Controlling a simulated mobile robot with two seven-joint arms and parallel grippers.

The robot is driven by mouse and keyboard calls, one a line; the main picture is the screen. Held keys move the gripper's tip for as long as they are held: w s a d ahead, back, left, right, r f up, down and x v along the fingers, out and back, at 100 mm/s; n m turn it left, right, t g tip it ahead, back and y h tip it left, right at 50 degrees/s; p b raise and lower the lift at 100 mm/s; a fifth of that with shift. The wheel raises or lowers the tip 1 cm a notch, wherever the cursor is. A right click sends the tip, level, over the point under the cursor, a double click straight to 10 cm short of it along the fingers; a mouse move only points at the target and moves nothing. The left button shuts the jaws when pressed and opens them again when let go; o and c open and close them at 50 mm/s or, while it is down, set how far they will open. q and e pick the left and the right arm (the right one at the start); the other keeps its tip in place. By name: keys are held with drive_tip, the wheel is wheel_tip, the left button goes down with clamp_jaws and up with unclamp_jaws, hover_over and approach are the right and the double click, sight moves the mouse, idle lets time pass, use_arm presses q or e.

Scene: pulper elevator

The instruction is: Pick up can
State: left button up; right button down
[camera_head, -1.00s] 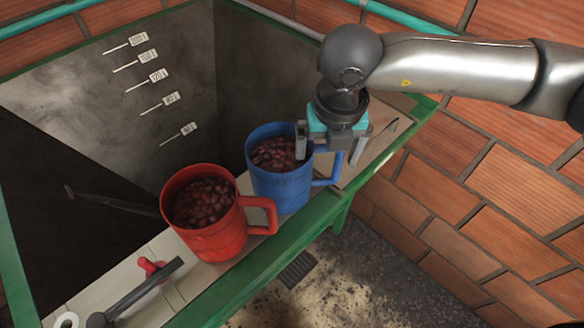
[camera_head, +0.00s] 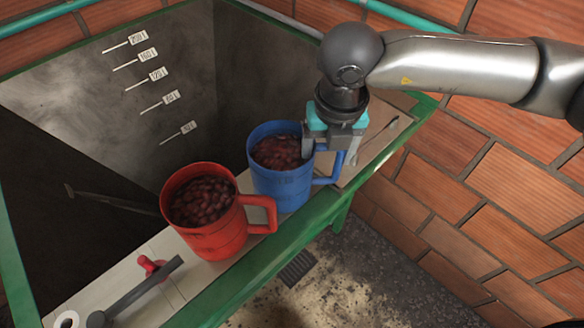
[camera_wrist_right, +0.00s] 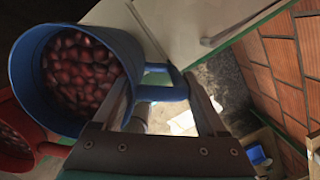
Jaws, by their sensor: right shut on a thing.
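A blue can (camera_head: 282,187) with a side handle, full of dark red cherries, stands upright on the ledge of the bin; it also shows in the right wrist view (camera_wrist_right: 40,85). A similar red can (camera_head: 212,243) of cherries stands in front of it to the left. My right gripper (camera_head: 330,150) points down at the blue can's handle side. It is shut on the handle (camera_wrist_right: 165,92), with one finger on each side of it. Part of the handle is hidden by the fingers in the head view. My left gripper is not in view.
A deep grey bin with volume marks (camera_head: 155,75) lies behind and left of the cans. The ledge has a green edge (camera_head: 260,268). A dark lever with a red part (camera_head: 150,268) lies at the front left. A brick wall (camera_head: 490,200) is at the right.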

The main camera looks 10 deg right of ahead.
drive_tip(key=shift+w+r, duration=0.1)
drive_tip(key=shift+r, duration=0.1)
idle(0.3)
drive_tip(key=shift+r, duration=0.55)
wheel_tip(320, 180, up, 19)
drive_tip(key=b, duration=0.2)
drive_tip(key=shift+f, duration=0.15)
idle(0.5)
